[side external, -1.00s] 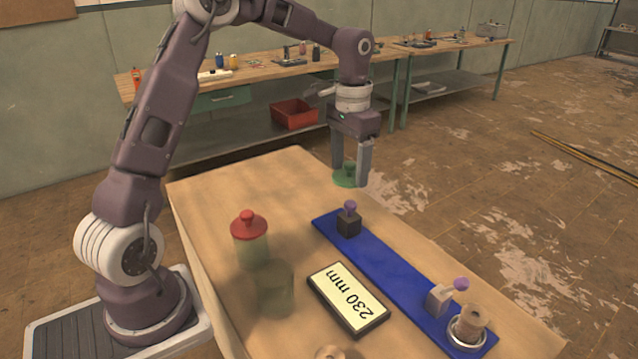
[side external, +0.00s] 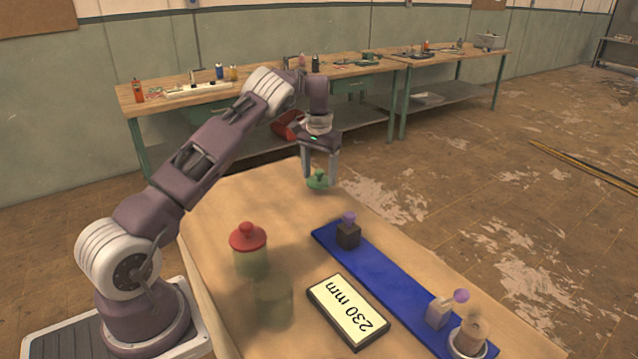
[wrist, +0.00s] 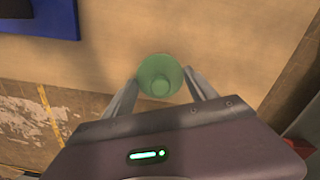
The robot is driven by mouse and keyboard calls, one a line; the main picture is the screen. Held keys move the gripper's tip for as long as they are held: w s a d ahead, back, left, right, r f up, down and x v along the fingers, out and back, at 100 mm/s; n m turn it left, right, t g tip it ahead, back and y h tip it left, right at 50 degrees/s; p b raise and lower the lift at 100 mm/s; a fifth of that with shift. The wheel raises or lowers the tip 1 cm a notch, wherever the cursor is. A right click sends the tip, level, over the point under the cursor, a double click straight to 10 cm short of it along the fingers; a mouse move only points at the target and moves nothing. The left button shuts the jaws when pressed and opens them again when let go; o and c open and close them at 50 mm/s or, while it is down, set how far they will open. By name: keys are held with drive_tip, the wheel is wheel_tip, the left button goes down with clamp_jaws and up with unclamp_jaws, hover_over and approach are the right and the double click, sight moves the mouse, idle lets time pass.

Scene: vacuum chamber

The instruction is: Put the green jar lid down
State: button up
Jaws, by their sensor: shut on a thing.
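The green jar lid (side external: 318,180) is round with a knob on top. My gripper (side external: 320,178) is shut on it, near the far end of the wooden table (side external: 225,205). In the wrist view the lid (wrist: 160,78) sits between the two fingertips, with bare table behind it. I cannot tell whether the lid touches the table. A clear greenish jar (side external: 272,297) without a lid stands at the near left of the table. Beside it is another jar (side external: 250,262) with a red lid (side external: 247,237).
A blue board (side external: 385,275) carries a dark block (side external: 348,236), a light block (side external: 438,312) and a cylinder (side external: 471,337) in a ring. A display reading 230 mm (side external: 347,310) lies beside it. The table around the lid is clear; its edge is close.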

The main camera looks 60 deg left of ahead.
drive_tip(key=shift+f, duration=1.35)
drive_tip(key=shift+f, duration=0.1)
drive_tip(key=o, duration=1.3)
